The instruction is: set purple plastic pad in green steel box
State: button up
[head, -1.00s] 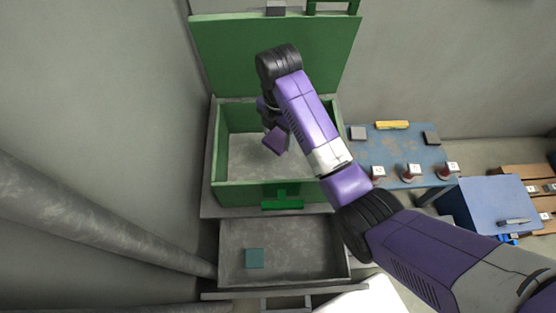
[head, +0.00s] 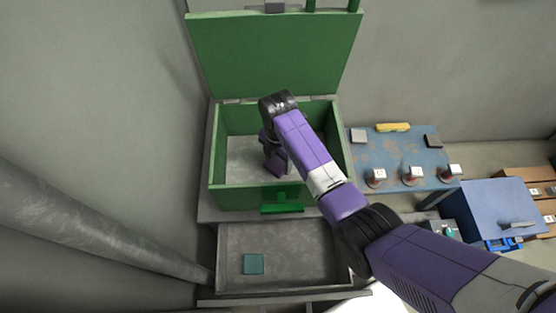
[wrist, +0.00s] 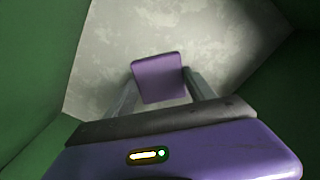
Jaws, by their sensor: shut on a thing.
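The green steel box (head: 262,196) stands with its lid (head: 275,55) raised against the back wall. My gripper (wrist: 160,85) is inside the box and shut on the purple plastic pad (wrist: 158,76). In the wrist view the pad sits between the two fingers above the grey box floor (wrist: 130,35). In the head view the pad (head: 275,166) shows below my wrist, inside the box walls. I cannot tell whether the pad touches the floor.
An open grey drawer (head: 300,255) below the box holds a teal pad (head: 253,264). A worn blue table (head: 410,150) at the right carries a yellow bar (head: 393,127), grey blocks and white-topped pieces. A blue box (head: 500,210) stands farther right. Green box walls surround my gripper.

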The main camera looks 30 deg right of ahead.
aim_at(278, 162)
jog(key=shift+f, duration=0.15)
jog(key=o, duration=1.5)
notch_tip(278, 162, up, 12)
jog(key=p, duration=0.2)
jog(key=shift+r, duration=0.2)
jog(key=shift+r, duration=0.1)
